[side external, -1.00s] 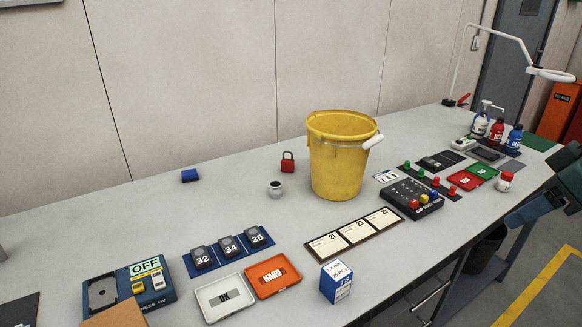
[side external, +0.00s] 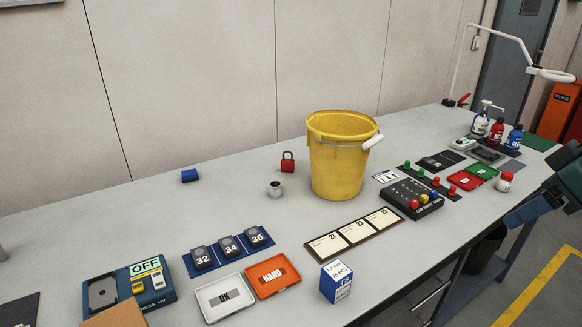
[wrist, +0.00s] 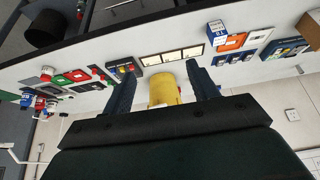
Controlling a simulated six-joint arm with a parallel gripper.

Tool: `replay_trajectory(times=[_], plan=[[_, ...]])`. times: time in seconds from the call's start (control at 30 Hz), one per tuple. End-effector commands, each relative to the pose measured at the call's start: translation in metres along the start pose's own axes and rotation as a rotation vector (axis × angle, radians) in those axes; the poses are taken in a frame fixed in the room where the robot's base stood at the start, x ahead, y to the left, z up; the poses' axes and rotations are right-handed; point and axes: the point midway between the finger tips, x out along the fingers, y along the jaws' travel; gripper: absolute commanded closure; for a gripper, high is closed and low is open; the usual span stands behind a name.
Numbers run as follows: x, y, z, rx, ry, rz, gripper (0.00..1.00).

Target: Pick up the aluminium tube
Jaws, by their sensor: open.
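A short silvery-grey cylinder (side external: 275,188), which looks like the aluminium tube, stands upright on the bench in the side view. It is left of the yellow bucket (side external: 338,165) and just below the red padlock (side external: 287,162). I cannot make the tube out in the wrist view. My gripper (wrist: 162,68) is open in the wrist view, its two dark fingers wide apart. The yellow bucket (wrist: 163,90) shows between the fingers, some way off. Nothing is held. The gripper is well away from the tube.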

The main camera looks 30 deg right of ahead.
Motion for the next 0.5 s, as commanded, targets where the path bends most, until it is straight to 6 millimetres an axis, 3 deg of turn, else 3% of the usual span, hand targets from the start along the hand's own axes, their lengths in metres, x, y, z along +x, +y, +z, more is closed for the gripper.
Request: replay_trajectory(times=[0.27, 0.5], plan=[[0.0, -0.003, -0.027, -0.024, 0.0, -0.007, 0.41], [0.007, -0.009, -0.082, -0.07, 0.002, -0.021, 0.41]])
